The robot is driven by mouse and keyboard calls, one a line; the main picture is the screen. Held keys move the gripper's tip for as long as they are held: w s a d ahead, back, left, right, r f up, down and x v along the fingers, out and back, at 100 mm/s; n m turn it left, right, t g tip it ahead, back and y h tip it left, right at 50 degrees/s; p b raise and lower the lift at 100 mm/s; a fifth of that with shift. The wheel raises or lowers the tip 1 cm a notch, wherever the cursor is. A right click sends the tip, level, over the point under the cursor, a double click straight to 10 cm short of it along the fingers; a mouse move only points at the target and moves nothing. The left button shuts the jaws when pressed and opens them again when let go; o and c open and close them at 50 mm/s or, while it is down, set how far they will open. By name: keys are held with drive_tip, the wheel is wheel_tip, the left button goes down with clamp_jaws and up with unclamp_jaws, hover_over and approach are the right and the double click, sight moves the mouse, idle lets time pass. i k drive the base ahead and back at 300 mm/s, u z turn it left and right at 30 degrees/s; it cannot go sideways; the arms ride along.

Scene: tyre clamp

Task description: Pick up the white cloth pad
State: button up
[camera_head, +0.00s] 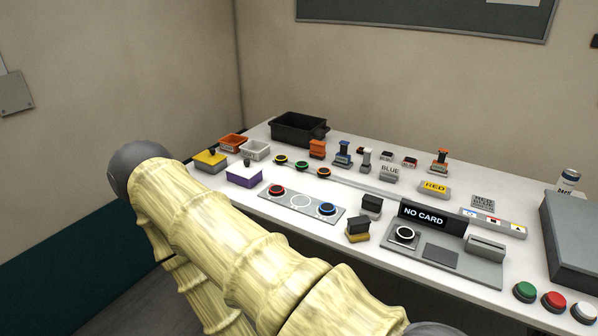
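I cannot make out a white cloth pad for certain in this view. A purple block with a white top and a small dark knob (244,174) stands at the left of the white table (345,185); I cannot tell if its top is cloth. My arm, in a pale yellow ribbed cover, crosses the lower left and hides part of the table's front edge. My gripper is out of the picture, so what it holds is not shown.
A "NO CARD" panel (424,217) and a large grey box (574,240) occupy the right. Several stamps stand between.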

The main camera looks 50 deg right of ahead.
sight(371, 206)
drive_tip(key=u, duration=1.1)
drive_tip(key=k, duration=1.3)
drive_tip(key=z, duration=1.35)
